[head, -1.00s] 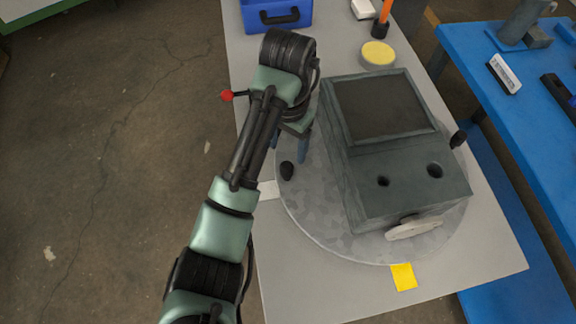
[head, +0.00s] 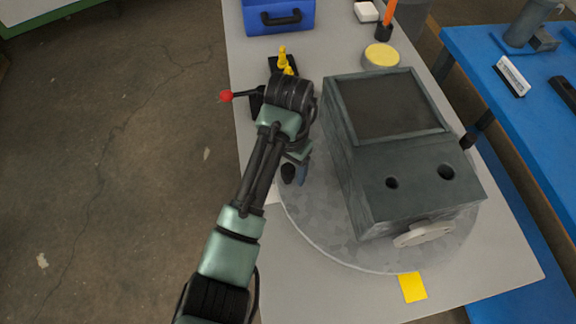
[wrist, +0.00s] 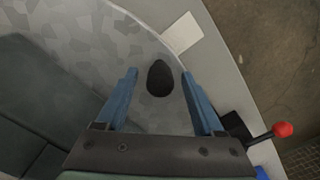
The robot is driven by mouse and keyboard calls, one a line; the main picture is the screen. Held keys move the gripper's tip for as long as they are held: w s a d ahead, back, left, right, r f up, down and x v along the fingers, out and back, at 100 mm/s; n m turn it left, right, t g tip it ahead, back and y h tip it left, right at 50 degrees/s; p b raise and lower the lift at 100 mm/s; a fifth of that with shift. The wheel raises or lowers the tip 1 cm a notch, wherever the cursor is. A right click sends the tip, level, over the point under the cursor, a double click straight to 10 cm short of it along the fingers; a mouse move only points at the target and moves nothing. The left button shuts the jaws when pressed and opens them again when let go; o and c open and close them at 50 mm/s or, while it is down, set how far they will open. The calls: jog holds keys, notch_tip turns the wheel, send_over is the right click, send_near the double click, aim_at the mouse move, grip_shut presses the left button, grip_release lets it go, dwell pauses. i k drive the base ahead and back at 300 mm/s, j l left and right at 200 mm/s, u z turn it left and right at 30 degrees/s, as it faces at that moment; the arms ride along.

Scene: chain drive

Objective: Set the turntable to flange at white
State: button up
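The turntable (head: 330,236) is a round, grey mottled disc carrying a dark grey housing (head: 420,195). The pale flange (head: 423,234) on the housing's front side faces the yellow marker (head: 413,287) on the bench. The white marker (wrist: 183,33) lies beside the disc's rim in the wrist view, near a black knob (wrist: 160,78) on the disc. That knob (head: 288,173) shows at the disc's left edge in the head view. My gripper (wrist: 159,74) is open, its blue fingers on either side of the knob with gaps. In the head view, my gripper (head: 297,170) is partly hidden by my arm.
A red-ball lever (head: 226,96) sticks out past the bench's left edge, close to my arm. A blue case (head: 278,15) and a yellow-topped round thing (head: 381,55) stand behind. A blue table (head: 520,100) is at right.

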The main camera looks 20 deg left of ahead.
aim_at(384, 160)
jog(key=i+j+z, duration=0.1)
jog(key=j+z, duration=0.2)
jog(key=j, duration=0.15)
jog(key=j+z, duration=0.3)
jog(key=i+j+z, duration=0.25)
jog(key=j+z, duration=0.25)
jog(key=i+j+z, duration=0.1)
jog(key=j+z, duration=0.2)
jog(key=j, duration=0.15)
